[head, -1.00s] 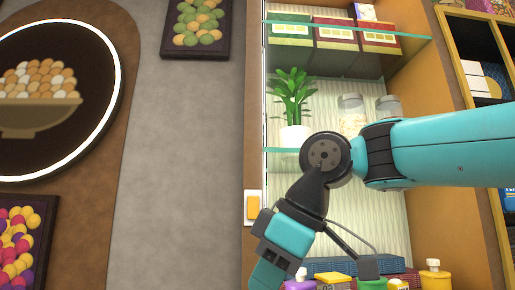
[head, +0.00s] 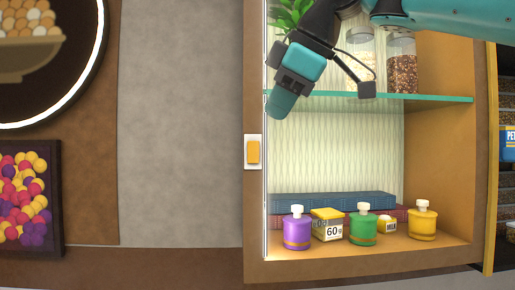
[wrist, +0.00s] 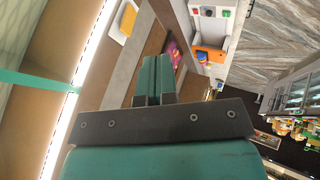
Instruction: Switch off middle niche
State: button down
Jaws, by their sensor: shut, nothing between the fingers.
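The switch (head: 253,151) is an orange rocker on a white plate, on the wooden left edge of the lit niche. It also shows in the wrist view (wrist: 127,22) at the upper left, beyond my fingers. My gripper (head: 281,106) is shut and empty. In the head view its tip appears above and slightly right of the switch; in the wrist view the closed fingers (wrist: 154,78) point up the picture, apart from the switch. The niche's back panel (head: 335,150) looks bright. I cannot tell the rocker's position.
A glass shelf (head: 430,99) with jars (head: 402,65) crosses the niche near my gripper. Below stand a purple bottle (head: 297,232), a green bottle (head: 363,227), a yellow bottle (head: 422,222) and small boxes (head: 327,226). The grey wall (head: 180,150) left of the switch is clear.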

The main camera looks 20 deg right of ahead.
aim_at(250, 142)
jog(key=w+f, duration=0.1)
jog(key=w, duration=0.1)
jog(key=w+f+b, duration=0.1)
jog(key=w+f, duration=0.3)
jog(key=w, duration=0.1)
jog(key=shift+a+f, duration=0.1)
jog(key=shift+a, duration=0.3)
jog(key=shift+w+d+f, duration=0.1)
jog(key=shift+w+d, duration=0.05)
jog(key=shift+w, duration=0.5)
jog(key=shift+w+d+r+p, duration=0.25)
jog(key=shift+w+p, duration=0.1)
jog(key=shift+p, duration=0.1)
jog(key=shift+s+a+f, duration=0.1)
jog(key=shift+f, duration=0.05)
jog(key=shift+r+p, duration=0.6)
jog(key=shift+r, duration=0.25)
